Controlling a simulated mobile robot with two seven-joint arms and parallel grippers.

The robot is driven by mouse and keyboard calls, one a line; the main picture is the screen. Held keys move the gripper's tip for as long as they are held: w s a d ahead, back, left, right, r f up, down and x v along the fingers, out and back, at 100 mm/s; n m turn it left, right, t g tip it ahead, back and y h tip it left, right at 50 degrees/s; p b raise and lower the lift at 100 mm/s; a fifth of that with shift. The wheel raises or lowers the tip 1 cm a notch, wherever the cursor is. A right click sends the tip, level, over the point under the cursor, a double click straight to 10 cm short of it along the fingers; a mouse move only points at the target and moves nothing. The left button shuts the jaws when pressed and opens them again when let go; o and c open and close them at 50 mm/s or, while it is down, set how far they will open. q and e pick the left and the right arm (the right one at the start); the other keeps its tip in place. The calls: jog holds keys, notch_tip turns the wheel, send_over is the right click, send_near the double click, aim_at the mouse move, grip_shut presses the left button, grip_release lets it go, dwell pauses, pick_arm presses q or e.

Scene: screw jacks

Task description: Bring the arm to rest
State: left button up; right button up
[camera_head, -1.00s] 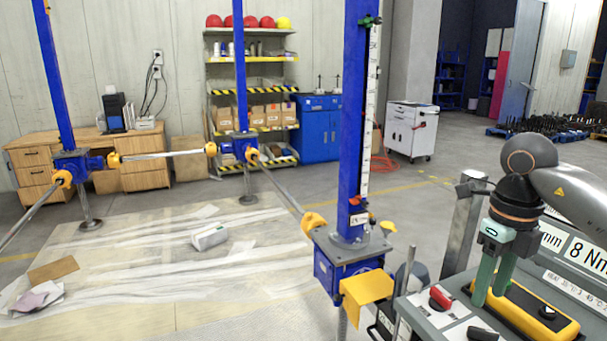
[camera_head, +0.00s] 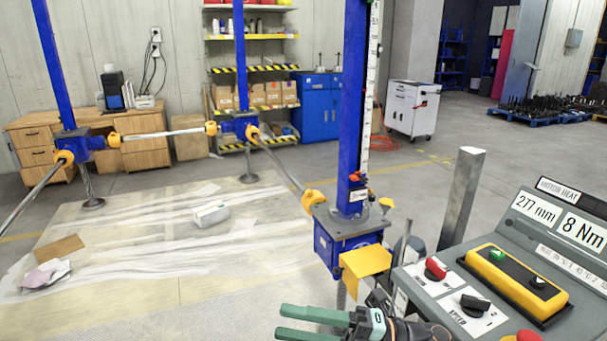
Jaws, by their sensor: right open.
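My right gripper (camera_head: 281,321) is at the bottom of the view, with its two green fingers pointing left. The fingers are apart, with nothing between them. It is low in front of the nearest screw jack (camera_head: 355,110), a blue column with a scale strip, and left of the control panel (camera_head: 425,285). The panel carries a yellow push-button box (camera_head: 515,285) with a green and a black button, a red switch and a black knob. Its displays read 277 mm and 8 Nm. My left gripper is not in view.
Two more blue jacks (camera_head: 241,70) (camera_head: 52,70) stand behind, linked by shafts with yellow couplings. A yellow bracket (camera_head: 364,262) sticks out just above my right gripper. A grey post (camera_head: 462,198) stands behind the panel. The floor sheet (camera_head: 150,235) holds a small white box and papers.

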jog(key=w+d+f+m+t+h, duration=0.1)
jog(key=d+f+m+t+h, duration=0.55)
jog(key=m, duration=0.55)
jog(key=w+d+f+m+t+h, duration=0.25)
jog(key=f+m+t+h, duration=0.25)
jog(key=f+m+t, duration=0.5)
jog(key=s+d+f+m+g+h, duration=0.3)
jog(key=s+d+f+m+g, duration=0.1)
jog(key=s+f, duration=0.4)
jog(key=s+d+f+m+g+h, duration=0.3)
jog(key=s+f+m, duration=0.3)
jog(key=s+f, duration=0.3)
jog(key=shift+s+d+f+m+g, duration=0.3)
jog(key=shift+d+f+g, duration=0.25)
jog(key=shift+d+g, duration=0.25)
